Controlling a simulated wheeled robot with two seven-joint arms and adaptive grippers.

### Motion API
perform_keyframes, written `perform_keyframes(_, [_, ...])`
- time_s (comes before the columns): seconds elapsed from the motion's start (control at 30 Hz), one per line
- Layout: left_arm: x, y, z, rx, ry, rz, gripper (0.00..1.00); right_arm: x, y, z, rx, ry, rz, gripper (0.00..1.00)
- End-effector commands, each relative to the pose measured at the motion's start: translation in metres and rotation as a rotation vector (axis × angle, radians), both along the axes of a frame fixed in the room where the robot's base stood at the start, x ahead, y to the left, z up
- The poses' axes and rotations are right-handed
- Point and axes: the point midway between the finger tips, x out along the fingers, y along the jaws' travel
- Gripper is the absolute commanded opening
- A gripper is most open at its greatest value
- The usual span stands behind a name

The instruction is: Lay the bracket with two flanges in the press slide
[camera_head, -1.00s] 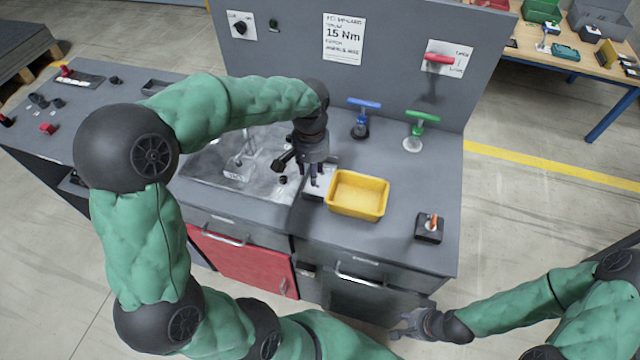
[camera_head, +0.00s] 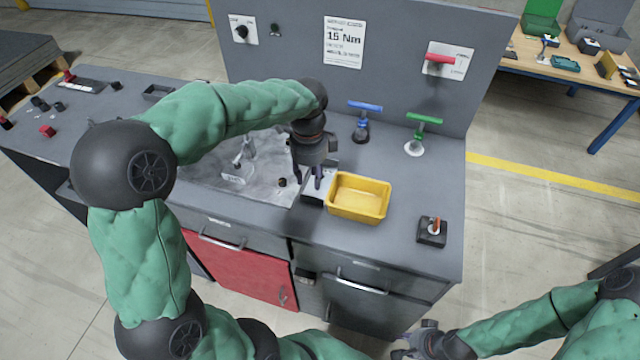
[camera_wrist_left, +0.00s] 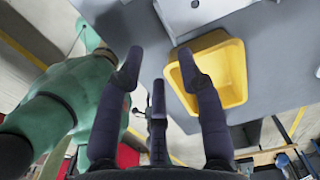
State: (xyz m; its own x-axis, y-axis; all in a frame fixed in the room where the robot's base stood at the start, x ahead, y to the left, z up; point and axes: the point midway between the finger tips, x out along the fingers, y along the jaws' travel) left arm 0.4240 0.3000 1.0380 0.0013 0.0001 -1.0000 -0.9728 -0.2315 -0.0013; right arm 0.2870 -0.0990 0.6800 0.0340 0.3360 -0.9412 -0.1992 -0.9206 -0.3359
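My left gripper (camera_head: 318,176) points down over a small pale metal block (camera_head: 314,188), just left of the yellow bin, perhaps the press slide; its wrist partly hides it. In the left wrist view my left gripper's (camera_wrist_left: 160,80) dark fingers are spread, with nothing visible between them. I cannot make out the bracket with two flanges for certain. Small metal parts (camera_head: 243,152) stand on the grey metal plate (camera_head: 205,170) left of the gripper. My right gripper (camera_head: 408,346) is low at the front, away from the bench; its fingers are too small to judge.
The yellow bin (camera_head: 357,213) is close right of my left gripper and also shows in the left wrist view (camera_wrist_left: 238,72). Blue (camera_head: 363,106) and green (camera_head: 423,118) T-handles stand behind. A black block with an orange stub (camera_head: 432,236) is at right. Free bench top lies between.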

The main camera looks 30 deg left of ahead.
Motion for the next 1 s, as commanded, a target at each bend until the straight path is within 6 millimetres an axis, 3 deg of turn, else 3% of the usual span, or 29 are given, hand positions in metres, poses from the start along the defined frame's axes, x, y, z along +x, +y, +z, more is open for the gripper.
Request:
perform_keyframes(0.3, [-0.001, 0.0, -0.045, 0.001, 0.005, 0.0, 0.37, 0.0, 0.0, -0.015, 0.0, 0.0, 0.0, 0.32])
perform_keyframes(0.57, [0.001, 0.001, -0.062, 0.001, 0.002, 0.002, 0.37, 0.0, 0.0, -0.021, 0.0, 0.0, 0.0, 0.32])
perform_keyframes(0.9, [0.006, 0.002, -0.105, 0.0, 0.002, 0.003, 0.37, 0.0, 0.0, -0.042, 0.0, 0.0, 0.0, 0.32])
perform_keyframes(1.0, [0.006, 0.002, -0.107, 0.0, 0.002, 0.003, 0.37, 0.0, 0.0, -0.042, 0.0, 0.0, 0.0, 0.32])
